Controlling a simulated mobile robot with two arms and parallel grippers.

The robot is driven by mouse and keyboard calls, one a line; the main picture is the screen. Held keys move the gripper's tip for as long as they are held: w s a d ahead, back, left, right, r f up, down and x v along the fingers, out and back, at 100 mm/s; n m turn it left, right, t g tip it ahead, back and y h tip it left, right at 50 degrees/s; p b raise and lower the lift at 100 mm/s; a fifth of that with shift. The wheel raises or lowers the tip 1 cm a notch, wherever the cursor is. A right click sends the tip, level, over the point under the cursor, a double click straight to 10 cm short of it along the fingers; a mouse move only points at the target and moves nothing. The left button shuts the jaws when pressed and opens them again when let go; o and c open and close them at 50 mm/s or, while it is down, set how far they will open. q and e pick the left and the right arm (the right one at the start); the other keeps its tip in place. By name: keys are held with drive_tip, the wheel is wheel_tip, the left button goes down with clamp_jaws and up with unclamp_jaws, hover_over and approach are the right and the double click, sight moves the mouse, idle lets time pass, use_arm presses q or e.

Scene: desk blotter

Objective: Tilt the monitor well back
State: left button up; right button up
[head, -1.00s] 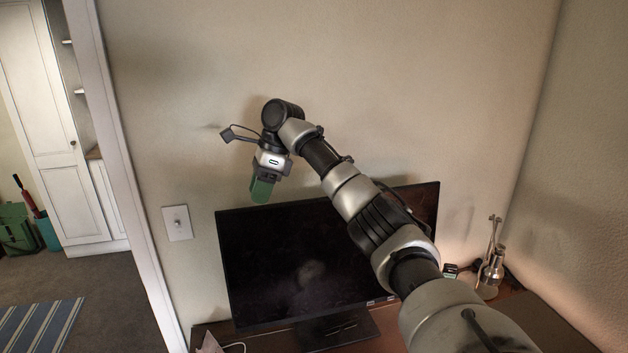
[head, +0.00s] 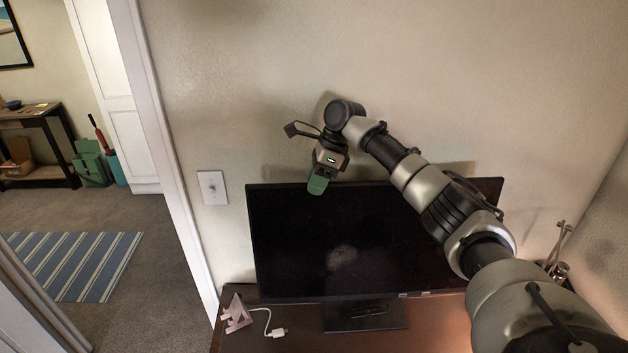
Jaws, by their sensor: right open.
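The black monitor (head: 300,245) stands on its stand (head: 365,317) on the brown desk, close to the wall. Its screen is dark and faces me, looking near upright. My right arm reaches in from the lower right and passes in front of the monitor's right part. My right gripper (head: 317,186), with green fingers, is at the monitor's top edge, left of its middle, with the fingertips overlapping the top of the screen. It is open, with nothing seen between the fingers; whether it touches the monitor I cannot tell. My left gripper is not in view.
A small pale triangular object (head: 236,314) and a white cable (head: 268,326) lie on the desk's (head: 440,325) left end. A metal object (head: 557,266) stands at the right, partly behind my arm. A light switch (head: 212,187) is on the wall. A doorway opens left.

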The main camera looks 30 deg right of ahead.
drive_tip(key=shift+a+f, duration=0.2)
drive_tip(key=shift+f, duration=0.15)
drive_tip(key=shift+w+a+f, duration=0.1)
drive_tip(key=shift+a+f, duration=0.25)
drive_tip(key=shift+d, duration=0.1)
clamp_jaws()
